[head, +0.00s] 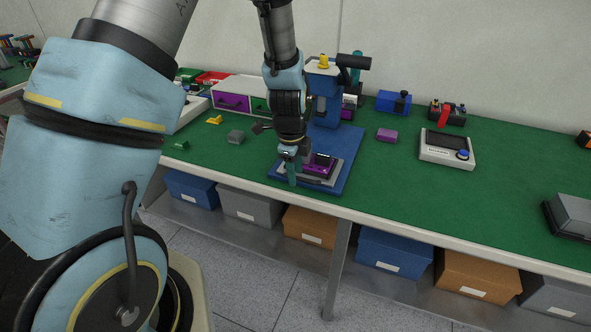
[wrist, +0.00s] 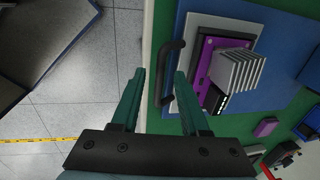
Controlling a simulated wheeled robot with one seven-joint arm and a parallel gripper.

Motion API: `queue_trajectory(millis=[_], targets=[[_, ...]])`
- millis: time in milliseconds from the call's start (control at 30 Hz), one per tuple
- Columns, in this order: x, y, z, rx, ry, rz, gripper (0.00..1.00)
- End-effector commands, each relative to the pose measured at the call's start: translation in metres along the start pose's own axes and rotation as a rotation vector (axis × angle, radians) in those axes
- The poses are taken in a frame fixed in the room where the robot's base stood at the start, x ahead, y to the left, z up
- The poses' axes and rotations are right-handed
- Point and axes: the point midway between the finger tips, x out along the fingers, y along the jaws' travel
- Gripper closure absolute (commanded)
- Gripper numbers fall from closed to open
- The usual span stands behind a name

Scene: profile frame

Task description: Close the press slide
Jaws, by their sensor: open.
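The blue press (head: 327,105) stands at the back of its blue base plate (head: 346,170) on the green bench. The press slide (head: 322,179), a grey plate carrying a purple fixture (head: 320,163), sits out at the front of the base, clear of the press column. In the wrist view the purple fixture (wrist: 205,62) has a finned grey block on it. The slide's dark bar handle (wrist: 171,78) runs along its front side. My gripper (head: 291,181) is open at the slide's front; in the wrist view the handle appears between my fingertips (wrist: 158,72), nearer the right finger. Contact cannot be told.
A purple block (head: 387,135), a grey meter box (head: 446,150) and a blue box (head: 393,102) lie right of the press. The bench's front edge is close to my gripper.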

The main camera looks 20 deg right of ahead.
Motion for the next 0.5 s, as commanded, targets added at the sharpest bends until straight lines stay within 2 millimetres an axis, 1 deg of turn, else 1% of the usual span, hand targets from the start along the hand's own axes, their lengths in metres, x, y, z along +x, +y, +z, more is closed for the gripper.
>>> queue_trajectory(millis=[233,500], targets=[[0.0003,-0.0002,-0.0001,0.0,0.0,-0.001,0.56],[0.0001,-0.0002,-0.0001,-0.001,0.0,0.0,0.87]])
